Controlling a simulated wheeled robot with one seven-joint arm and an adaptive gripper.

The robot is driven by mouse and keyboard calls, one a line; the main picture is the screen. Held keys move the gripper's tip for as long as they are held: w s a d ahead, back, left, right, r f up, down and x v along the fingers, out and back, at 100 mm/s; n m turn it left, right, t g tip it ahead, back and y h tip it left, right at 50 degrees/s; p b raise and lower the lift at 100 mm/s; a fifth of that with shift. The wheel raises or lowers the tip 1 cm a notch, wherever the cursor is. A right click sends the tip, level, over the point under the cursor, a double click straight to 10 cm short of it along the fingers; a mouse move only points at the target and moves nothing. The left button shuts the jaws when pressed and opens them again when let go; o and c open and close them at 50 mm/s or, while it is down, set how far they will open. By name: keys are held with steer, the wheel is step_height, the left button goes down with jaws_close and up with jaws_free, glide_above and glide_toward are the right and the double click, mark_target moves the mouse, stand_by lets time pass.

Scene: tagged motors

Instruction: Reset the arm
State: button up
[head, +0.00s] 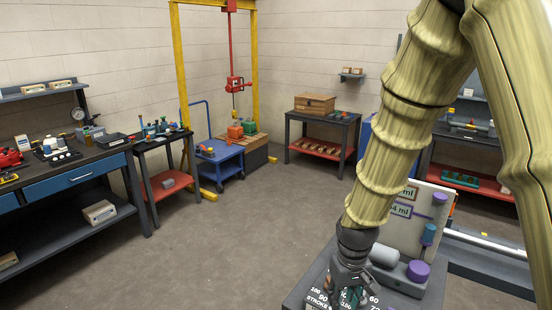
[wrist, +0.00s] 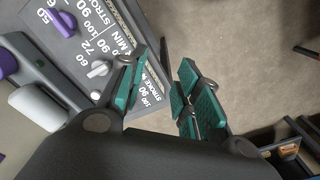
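My arm (head: 395,150) comes down from the upper right in the head view, bent, with its wrist low. My gripper (head: 348,292) hangs over the front corner of a grey machine (head: 400,284) with white dial lettering. In the wrist view my gripper (wrist: 160,92) has its two teal-padded fingers apart. Only machine edge and floor show between them. The machine's dial panel (wrist: 85,40) lies beyond the left finger, with a pale knob (wrist: 97,69). Whether a finger touches the panel I cannot tell.
A white board with labels (head: 412,228) and purple parts stands close beside my forearm. A blue cart (head: 218,158), a yellow hoist frame (head: 178,70), a left workbench (head: 75,172) and a back table (head: 322,125) stand farther off. The middle floor (head: 240,235) is clear.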

steer(key=s+d+f+m+b, duration=0.1)
steer(key=s+f, duration=0.2)
steer(key=f, duration=0.6)
steer(key=s+d+f+b, duration=0.1)
steer(key=s+d+f, duration=0.15)
steer(key=f, duration=0.65)
steer(key=s+d+f+m+b, duration=0.1)
steer(key=s+d+f+b, duration=0.1)
steer(key=s+f, duration=1.6)
steer(key=s+b, duration=0.1)
steer(key=s, duration=0.1)
steer(key=shift+s+d+f+m, duration=0.15)
steer(key=shift+s+d+m, duration=0.15)
steer(key=shift+d, duration=0.05)
